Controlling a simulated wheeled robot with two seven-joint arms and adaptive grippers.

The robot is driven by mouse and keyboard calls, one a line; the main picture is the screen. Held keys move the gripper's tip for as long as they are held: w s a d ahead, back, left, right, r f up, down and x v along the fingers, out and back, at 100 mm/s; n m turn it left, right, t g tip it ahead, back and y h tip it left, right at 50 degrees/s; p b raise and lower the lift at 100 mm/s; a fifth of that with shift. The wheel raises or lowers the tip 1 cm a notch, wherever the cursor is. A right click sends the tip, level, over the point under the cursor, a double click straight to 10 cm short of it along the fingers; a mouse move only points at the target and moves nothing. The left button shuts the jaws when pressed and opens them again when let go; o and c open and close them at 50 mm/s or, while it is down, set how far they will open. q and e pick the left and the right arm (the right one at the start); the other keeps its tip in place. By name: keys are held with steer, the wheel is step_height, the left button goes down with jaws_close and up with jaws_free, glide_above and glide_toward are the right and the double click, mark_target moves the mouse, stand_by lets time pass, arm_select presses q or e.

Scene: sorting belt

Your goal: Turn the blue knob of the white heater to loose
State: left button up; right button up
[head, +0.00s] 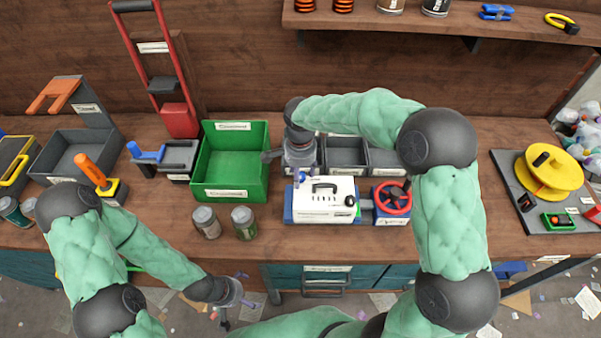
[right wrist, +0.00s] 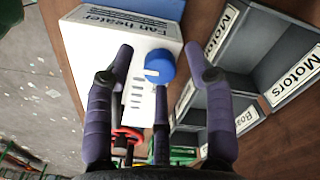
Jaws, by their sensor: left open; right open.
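The white heater (head: 322,207) stands on a blue base on the bench, in the middle of the head view. In the right wrist view the heater (right wrist: 110,42), labelled "Fan heater", shows its blue knob (right wrist: 160,66) on the near side. My right gripper (head: 299,172) is over the heater's left back corner. In the right wrist view my right gripper (right wrist: 160,52) is open, its fingers on either side of the knob, with gaps visible; contact cannot be told. My left gripper (head: 236,308) is open and empty, low in front of the bench. The knob's setting cannot be read.
A red handwheel (head: 391,198) stands right of the heater. Grey bins (head: 345,152) sit behind it. A green crate (head: 229,193) and two cans (head: 207,222) are to its left. A yellow reel (head: 553,172) is far right. The bench front before the heater is clear.

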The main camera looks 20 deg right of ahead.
jaws_close()
